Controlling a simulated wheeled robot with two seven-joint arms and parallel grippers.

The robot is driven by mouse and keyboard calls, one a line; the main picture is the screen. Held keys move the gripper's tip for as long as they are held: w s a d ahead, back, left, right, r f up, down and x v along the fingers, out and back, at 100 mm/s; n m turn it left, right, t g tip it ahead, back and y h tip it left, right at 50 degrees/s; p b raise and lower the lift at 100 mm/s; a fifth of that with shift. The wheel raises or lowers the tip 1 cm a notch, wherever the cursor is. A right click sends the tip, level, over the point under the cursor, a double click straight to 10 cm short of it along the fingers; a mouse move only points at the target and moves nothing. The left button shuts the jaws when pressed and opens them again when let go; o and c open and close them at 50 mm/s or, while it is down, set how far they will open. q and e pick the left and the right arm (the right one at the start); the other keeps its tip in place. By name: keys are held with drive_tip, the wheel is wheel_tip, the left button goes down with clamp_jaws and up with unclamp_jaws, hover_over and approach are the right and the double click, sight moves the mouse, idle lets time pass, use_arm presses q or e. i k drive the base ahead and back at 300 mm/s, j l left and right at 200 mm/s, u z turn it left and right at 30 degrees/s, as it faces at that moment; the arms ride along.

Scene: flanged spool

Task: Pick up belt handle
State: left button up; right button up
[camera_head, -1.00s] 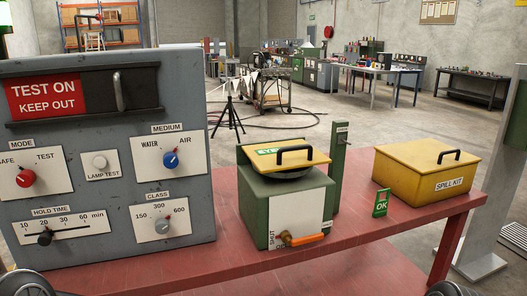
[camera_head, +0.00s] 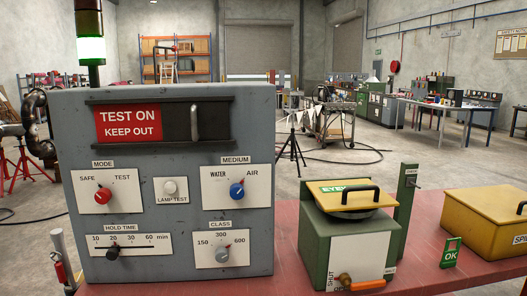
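I cannot make out anything that is clearly a belt handle. A grey control panel (camera_head: 140,262) stands at the left of the red bench, with a sliding plate reading TEST ON KEEP OUT (camera_head: 128,123) and an upright metal handle (camera_head: 194,123). A green box (camera_head: 318,235) right of it has a yellow lid with a black handle (camera_head: 347,191) and an orange-handled valve (camera_head: 366,284) low on its front. Neither of my grippers is in view.
A yellow spill kit box (camera_head: 480,225) with a black handle is cut off by the right edge. A small green OK sign (camera_head: 451,252) and a green post (camera_head: 406,198) stand near the green box. A lit green lamp (camera_head: 91,49) rises behind the panel.

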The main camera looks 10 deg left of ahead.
sight(58, 267)
drive_tip(key=u, duration=1.75)
drive_tip(key=i+j+z, duration=0.15)
drive_tip(key=i+j, duration=0.15)
drive_tip(key=i+j+z, duration=0.15)
drive_tip(key=i+j, duration=0.15)
drive_tip(key=j, duration=0.15)
drive_tip(key=i+j+z, duration=0.1)
drive_tip(key=i+j, duration=0.15)
drive_tip(key=j, duration=0.2)
drive_tip(key=i+j+z, duration=0.15)
drive_tip(key=j, duration=0.3)
drive_tip(key=i+j+z, duration=0.15)
drive_tip(key=i+j, duration=0.15)
drive_tip(key=j, duration=0.2)
drive_tip(key=i+j+z, duration=0.15)
drive_tip(key=j, duration=0.35)
drive_tip(key=i+j+z, duration=0.1)
drive_tip(key=j, duration=0.4)
drive_tip(key=i+j+z, duration=0.15)
drive_tip(key=j, duration=0.4)
drive_tip(key=i, duration=0.1)
